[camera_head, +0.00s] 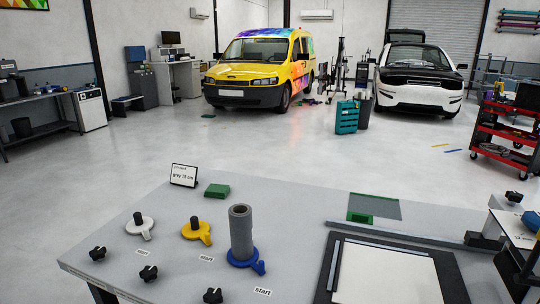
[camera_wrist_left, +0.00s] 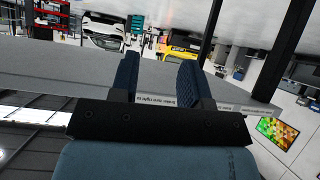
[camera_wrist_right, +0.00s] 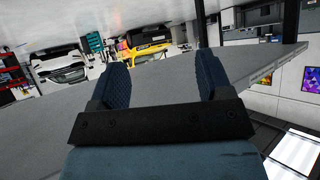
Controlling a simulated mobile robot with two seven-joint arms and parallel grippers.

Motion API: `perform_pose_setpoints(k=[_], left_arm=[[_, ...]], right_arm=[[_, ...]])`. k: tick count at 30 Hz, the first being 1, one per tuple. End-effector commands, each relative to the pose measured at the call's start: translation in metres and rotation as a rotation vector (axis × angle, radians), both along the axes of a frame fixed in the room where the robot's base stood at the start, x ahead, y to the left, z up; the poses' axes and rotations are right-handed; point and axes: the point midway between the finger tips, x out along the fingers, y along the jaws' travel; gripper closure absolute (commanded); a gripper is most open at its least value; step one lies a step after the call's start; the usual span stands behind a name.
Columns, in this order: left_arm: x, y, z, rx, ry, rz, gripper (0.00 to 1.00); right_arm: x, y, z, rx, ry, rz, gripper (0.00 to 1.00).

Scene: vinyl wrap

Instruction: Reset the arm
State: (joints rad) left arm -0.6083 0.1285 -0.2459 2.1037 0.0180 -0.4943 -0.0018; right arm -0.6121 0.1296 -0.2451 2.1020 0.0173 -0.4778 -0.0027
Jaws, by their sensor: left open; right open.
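My left gripper (camera_wrist_left: 160,78) shows in the left wrist view with its two dark blue ribbed fingers apart and nothing between them. My right gripper (camera_wrist_right: 164,76) shows in the right wrist view, also open and empty, its fingers spread wider than the left one's. Each wrist view is turned over, with the grey table (camera_wrist_left: 40,72) beyond the fingers. The table also shows in the right wrist view (camera_wrist_right: 165,85). Neither gripper nor arm shows in the head view, so their places over the table cannot be told from there.
On the table stand a grey roll (camera_head: 241,232) on a blue holder (camera_head: 246,258), a yellow holder (camera_head: 196,232), a white holder (camera_head: 140,228), several black knobs, a sign (camera_head: 184,176), a green block (camera_head: 217,190) and a black-framed white sheet (camera_head: 387,275). Open floor lies beyond.

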Motion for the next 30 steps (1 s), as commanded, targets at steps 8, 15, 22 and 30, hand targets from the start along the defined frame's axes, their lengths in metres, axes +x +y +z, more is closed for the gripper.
perform_pose_setpoints(k=[8,15,22,30], left_arm=[[-0.001,0.002,0.077,0.005,-0.021,0.001,0.57],[-0.007,0.008,0.132,0.025,-0.012,0.002,0.57],[-0.009,0.015,0.153,0.039,-0.013,0.006,0.57],[-0.010,0.016,0.152,0.041,-0.011,0.006,0.57]], right_arm=[[-0.003,-0.004,0.069,-0.014,0.002,-0.001,0.28],[-0.007,-0.010,0.129,-0.029,0.002,-0.002,0.28],[-0.010,-0.013,0.152,-0.038,0.002,-0.002,0.28],[-0.010,-0.013,0.152,-0.039,0.002,-0.002,0.28]])
